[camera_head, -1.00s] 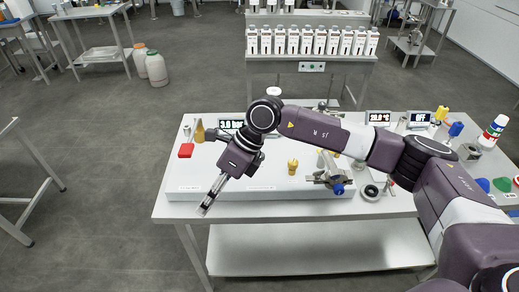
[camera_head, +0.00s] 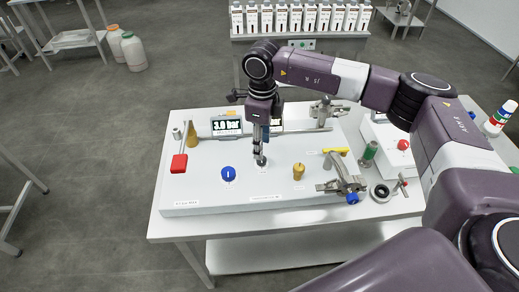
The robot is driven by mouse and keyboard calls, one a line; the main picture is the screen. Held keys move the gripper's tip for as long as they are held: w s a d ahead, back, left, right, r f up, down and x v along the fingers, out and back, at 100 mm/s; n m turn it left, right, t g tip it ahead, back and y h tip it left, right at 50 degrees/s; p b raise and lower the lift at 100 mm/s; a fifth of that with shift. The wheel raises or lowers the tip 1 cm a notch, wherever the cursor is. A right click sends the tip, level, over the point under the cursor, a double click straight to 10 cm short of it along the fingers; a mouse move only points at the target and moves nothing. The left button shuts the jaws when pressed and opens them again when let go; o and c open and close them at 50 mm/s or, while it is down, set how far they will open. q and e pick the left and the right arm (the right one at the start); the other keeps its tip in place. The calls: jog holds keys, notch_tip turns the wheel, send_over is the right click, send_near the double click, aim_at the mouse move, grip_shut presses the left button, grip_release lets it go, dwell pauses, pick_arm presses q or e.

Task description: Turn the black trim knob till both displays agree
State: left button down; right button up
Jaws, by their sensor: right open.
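My right gripper (camera_head: 259,154) is open and points straight down over the middle of the white panel (camera_head: 190,200). A small dark knob (camera_head: 261,161), which looks like the black trim knob, is right at its fingertips and partly hidden by them. I cannot tell whether the fingers touch it. The left display (camera_head: 227,126) reads 3.0 bar. A second display (camera_head: 277,128) stands to its right, mostly hidden behind my gripper, and its reading cannot be seen. My left gripper is not in view.
A blue knob (camera_head: 228,174) sits left of the gripper and a yellow knob (camera_head: 299,171) right of it. A metal valve with a blue end (camera_head: 345,186) is at the right. The panel's front left is clear.

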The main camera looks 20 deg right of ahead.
notch_tip(320, 180, down, 4)
jog(key=shift+s+r+p, duration=0.1)
jog(key=shift+s+p, duration=0.05)
jog(key=shift+p, duration=0.55)
jog(key=shift+w+f, duration=0.2)
jog(key=shift+f, duration=0.55)
jog(key=shift+s, duration=0.1)
grip_shut()
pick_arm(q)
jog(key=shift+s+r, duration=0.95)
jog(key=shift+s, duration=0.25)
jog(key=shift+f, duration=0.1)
pick_arm(e)
jog(key=shift+f, duration=0.1)
